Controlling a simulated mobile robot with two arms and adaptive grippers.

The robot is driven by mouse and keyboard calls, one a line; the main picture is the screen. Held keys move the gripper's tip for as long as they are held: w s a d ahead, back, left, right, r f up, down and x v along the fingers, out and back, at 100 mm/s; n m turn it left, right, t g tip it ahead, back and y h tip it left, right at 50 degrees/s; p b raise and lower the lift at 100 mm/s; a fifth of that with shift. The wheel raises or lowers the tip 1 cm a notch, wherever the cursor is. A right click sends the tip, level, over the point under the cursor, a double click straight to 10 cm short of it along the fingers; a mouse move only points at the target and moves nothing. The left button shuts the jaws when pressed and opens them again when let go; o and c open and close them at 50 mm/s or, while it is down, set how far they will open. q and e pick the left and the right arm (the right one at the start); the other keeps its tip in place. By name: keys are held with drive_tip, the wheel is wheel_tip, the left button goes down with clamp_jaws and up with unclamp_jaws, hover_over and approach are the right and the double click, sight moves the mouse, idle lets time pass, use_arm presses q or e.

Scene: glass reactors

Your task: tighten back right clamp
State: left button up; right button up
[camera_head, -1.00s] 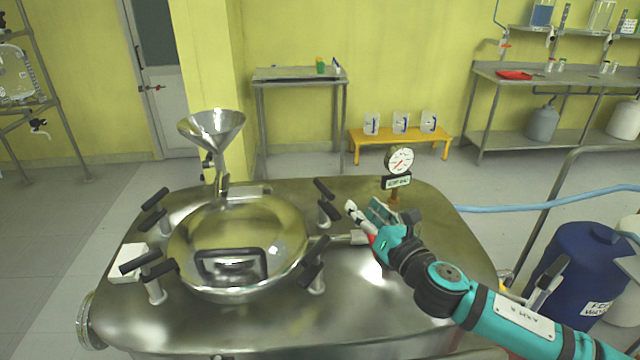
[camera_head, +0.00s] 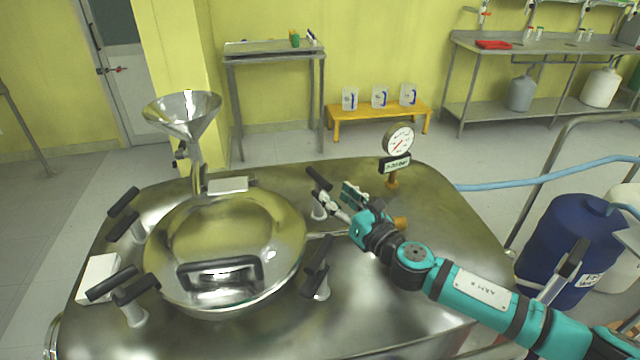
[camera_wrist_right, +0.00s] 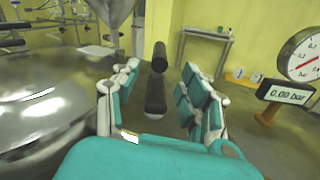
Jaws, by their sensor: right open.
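The back right clamp (camera_head: 318,181) has a black handle and a metal post, and stands on the vessel top at the back right of the round lid (camera_head: 228,225). My right gripper (camera_head: 334,196) is open just to the right of this clamp, its fingers pointing at it. In the right wrist view, the clamp's black handle (camera_wrist_right: 157,80) shows upright in the gap between the two open fingers (camera_wrist_right: 155,100). I cannot tell whether a finger touches it. The front right clamp (camera_head: 318,270) stands nearer, below the gripper. My left gripper is not in view.
A pressure gauge (camera_head: 398,140) with a small display (camera_head: 395,164) stands right behind the gripper. A metal funnel (camera_head: 182,112) rises behind the lid. More clamps (camera_head: 124,214) stand on the lid's left. A blue barrel (camera_head: 570,245) is at right.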

sight(321, 180)
drive_tip(key=x, duration=0.7)
drive_tip(key=shift+r, duration=0.25)
drive_tip(key=shift+w+a, duration=0.1)
drive_tip(key=shift+w, duration=0.05)
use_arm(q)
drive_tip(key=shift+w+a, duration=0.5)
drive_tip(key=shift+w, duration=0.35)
use_arm(e)
clamp_jaws()
